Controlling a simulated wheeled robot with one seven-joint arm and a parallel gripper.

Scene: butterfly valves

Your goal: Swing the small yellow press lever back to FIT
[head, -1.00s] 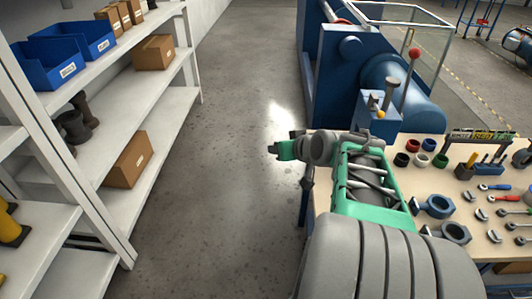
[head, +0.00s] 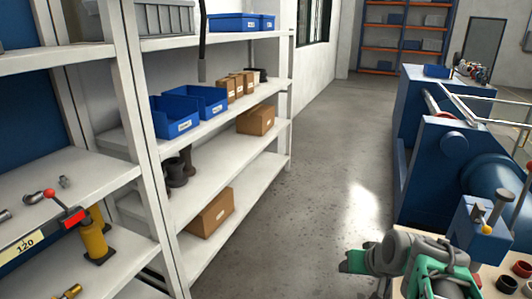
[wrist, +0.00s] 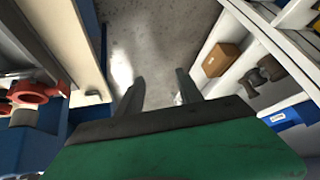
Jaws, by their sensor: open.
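The blue press box (head: 480,225) stands at the right of the head view, beside the large blue press. No FIT mark can be read. My gripper (head: 345,262) is at the bottom of the head view, over the floor, left of the box and apart from it. In the wrist view, its two dark fingers (wrist: 161,92) are spread with nothing between them. The lever cannot be made out there.
White shelving (head: 215,135) with blue bins (head: 205,100) and cardboard boxes (head: 255,120) lines the left. A yellow jack (head: 97,240) with a red-knobbed lever stands on the nearer shelf. The floor aisle (head: 325,165) is clear. A red ring-shaped part (wrist: 35,92) shows in the wrist view.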

